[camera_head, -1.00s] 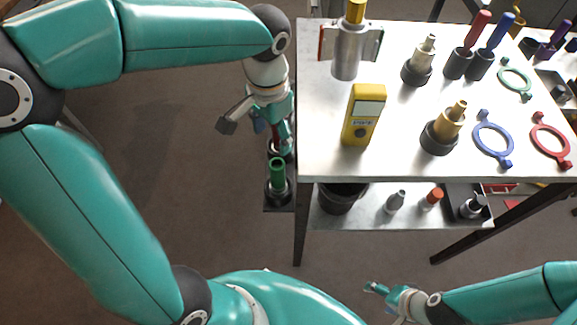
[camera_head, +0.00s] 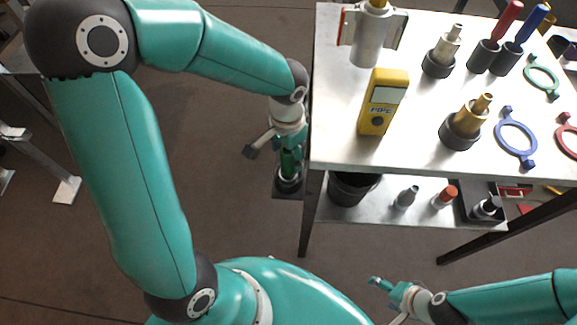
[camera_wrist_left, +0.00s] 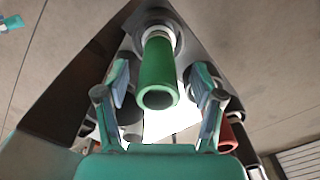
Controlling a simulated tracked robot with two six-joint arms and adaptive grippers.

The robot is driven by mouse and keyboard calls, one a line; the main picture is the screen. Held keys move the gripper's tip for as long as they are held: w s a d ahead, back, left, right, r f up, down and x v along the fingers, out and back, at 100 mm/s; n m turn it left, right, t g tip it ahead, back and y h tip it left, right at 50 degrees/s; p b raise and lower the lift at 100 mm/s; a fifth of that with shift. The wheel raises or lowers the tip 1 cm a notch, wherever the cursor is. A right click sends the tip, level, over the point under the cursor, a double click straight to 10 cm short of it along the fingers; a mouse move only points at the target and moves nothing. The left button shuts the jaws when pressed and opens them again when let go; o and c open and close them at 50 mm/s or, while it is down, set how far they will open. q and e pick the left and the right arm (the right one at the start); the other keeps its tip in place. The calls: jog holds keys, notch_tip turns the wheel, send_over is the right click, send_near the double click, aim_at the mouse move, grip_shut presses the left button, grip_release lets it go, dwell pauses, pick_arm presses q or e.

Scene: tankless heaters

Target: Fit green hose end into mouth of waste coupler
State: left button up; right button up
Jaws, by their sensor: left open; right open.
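The green hose end (camera_head: 291,161) stands upright in a dark holder (camera_head: 288,180) left of the table. In the left wrist view the green hose (camera_wrist_left: 158,72) shows its open round end towards the camera. My left gripper (camera_head: 289,148) is at the hose, partly covering it in the head view. Its fingers are open on either side of the hose, with gaps visible in the left wrist view. My right gripper (camera_head: 385,287) is open and empty at the lower right, apart from the table. I cannot tell which fitting is the waste coupler.
The metal table (camera_head: 340,157) holds a yellow meter (camera_head: 383,105), a brass fitting (camera_head: 468,122), a steel fitting (camera_head: 442,50) and coloured ring tools such as the blue one (camera_head: 516,137). A lower shelf (camera_head: 360,213) holds a black bucket (camera_head: 350,188). The table's left edge is close to my left gripper.

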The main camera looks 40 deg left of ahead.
pick_arm(q)
notch_tip(320, 180, down, 4)
jog(key=shift+d+r, duration=0.1)
jog(key=shift+r, duration=0.05)
jog(key=shift+r, duration=0.1)
grip_shut()
